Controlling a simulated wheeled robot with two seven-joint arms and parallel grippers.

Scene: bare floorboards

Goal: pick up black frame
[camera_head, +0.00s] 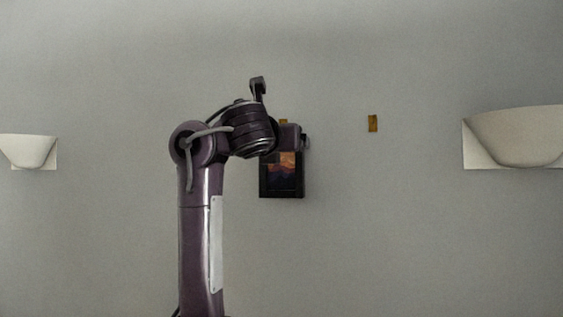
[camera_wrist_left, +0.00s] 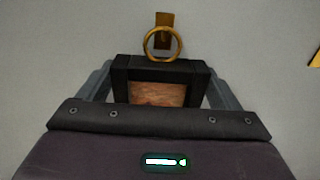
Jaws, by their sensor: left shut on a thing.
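The black frame (camera_head: 282,180) holds a dark orange and purple picture and is upright against or close to the grey wall in the head view. In the left wrist view the black frame (camera_wrist_left: 160,67) lies between the fingers, with a gold ring at its top in front of a brass wall hook (camera_wrist_left: 164,20). I cannot tell whether the ring is on the hook. My left gripper (camera_head: 288,140) is shut on the frame's upper part; its two fingers (camera_wrist_left: 160,88) press the frame's sides. My arm hides part of the frame. My right gripper is not in view.
A second brass hook (camera_head: 373,123) is on the bare wall to the right of the frame. A white wall lamp (camera_head: 515,138) juts out at the right and another (camera_head: 29,151) at the far left.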

